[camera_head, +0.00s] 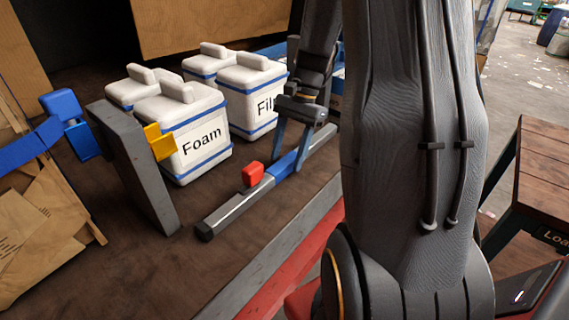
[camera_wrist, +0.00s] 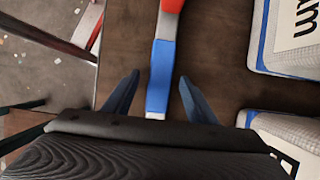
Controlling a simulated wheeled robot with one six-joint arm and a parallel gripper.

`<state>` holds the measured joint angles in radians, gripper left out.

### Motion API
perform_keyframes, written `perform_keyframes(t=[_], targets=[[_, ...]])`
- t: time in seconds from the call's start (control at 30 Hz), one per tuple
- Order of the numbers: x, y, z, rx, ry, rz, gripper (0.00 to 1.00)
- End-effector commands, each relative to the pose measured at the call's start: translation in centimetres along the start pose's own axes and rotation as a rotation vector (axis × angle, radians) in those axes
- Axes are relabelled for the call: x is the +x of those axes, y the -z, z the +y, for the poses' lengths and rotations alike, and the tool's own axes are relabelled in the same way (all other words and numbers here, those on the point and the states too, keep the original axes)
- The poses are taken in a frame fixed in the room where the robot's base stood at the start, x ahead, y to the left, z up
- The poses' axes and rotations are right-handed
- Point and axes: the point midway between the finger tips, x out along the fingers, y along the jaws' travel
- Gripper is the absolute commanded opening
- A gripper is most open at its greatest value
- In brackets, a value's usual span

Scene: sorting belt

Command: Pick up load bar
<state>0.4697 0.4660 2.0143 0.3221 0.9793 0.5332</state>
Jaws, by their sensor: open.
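The load bar (camera_head: 230,211) is a long grey bar with a blue middle section and a red block (camera_head: 252,174) on it. It lies on the brown floor of the bed, in front of the white boxes. In the wrist view its blue section (camera_wrist: 160,75) runs up the middle, with the red part at the top edge. My gripper (camera_head: 290,147) is over the bar's blue section. In the wrist view my gripper (camera_wrist: 153,92) is open, with one blue finger on each side of the blue section and gaps between. Its lower end is hidden by my wrist.
White boxes labelled Foam (camera_head: 190,134) and Fil… (camera_head: 262,100) stand behind the bar. A grey upright panel (camera_head: 133,165) with a yellow clip (camera_head: 160,142) stands at its left. A grey and red edge (camera_head: 290,260) borders the bed in front. A wooden-topped table (camera_head: 545,165) stands at right.

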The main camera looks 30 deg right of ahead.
Motion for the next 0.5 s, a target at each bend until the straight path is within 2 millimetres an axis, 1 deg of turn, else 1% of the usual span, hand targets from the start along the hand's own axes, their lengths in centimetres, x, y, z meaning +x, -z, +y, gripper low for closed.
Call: perform_keyframes(t=[0.03, 0.13, 0.37, 0.4, 0.47, 0.5], targets=[[0.6, -0.1, 0.0, -0.001, -0.002, -0.002, 0.52], [1.4, -0.1, 0.0, -0.003, -0.001, -0.001, 0.52], [1.7, -0.1, -0.1, -0.004, -0.001, 0.001, 0.52], [1.7, -0.1, -0.1, -0.004, -0.001, 0.001, 0.50], [1.7, -0.1, -0.1, -0.004, -0.001, 0.001, 0.40], [1.7, -0.1, -0.1, -0.004, -0.001, 0.001, 0.33]])
